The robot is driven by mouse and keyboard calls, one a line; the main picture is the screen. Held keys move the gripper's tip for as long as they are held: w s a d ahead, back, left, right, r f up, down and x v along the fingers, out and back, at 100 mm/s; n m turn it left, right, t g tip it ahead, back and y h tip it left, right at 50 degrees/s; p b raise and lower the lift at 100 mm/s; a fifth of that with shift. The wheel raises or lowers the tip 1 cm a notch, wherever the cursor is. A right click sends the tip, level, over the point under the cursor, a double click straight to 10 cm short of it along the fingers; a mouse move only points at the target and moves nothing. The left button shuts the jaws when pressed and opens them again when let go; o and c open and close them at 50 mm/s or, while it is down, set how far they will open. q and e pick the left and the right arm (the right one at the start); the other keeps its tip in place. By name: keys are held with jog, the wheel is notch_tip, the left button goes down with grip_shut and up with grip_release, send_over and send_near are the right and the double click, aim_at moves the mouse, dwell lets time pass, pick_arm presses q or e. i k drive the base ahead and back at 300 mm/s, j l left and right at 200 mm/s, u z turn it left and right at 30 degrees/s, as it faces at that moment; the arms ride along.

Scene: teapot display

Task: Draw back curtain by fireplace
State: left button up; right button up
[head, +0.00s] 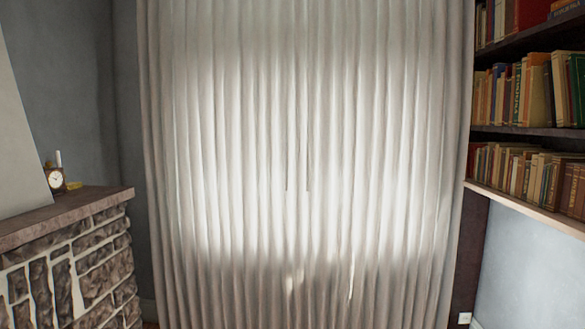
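A pale, pleated curtain (230,120) fills the middle of the head view, hanging from above the top edge to near the bottom. It is drawn across, and light glows through its centre. Thin dark vertical lines show near its middle; I cannot tell whether they are a gap or cords. The stone fireplace (85,262) with a brown mantel (75,210) stands at the lower left, to the left of the curtain. Neither of my grippers is in view.
A small clock (56,180) sits on the mantel. Shelves of books (530,90) stand at the right, beside the curtain, with a pale lower ledge (530,208). A wall socket (464,318) is low at the right. No obstacle shows directly before the curtain.

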aim_at(291, 155)
jog(key=i+l, duration=0.2)
jog(key=i, duration=0.15)
jog(key=i+l, duration=0.15)
jog(key=i, duration=0.25)
jog(key=i+l, duration=0.2)
jog(key=i, duration=0.15)
jog(key=u, duration=0.05)
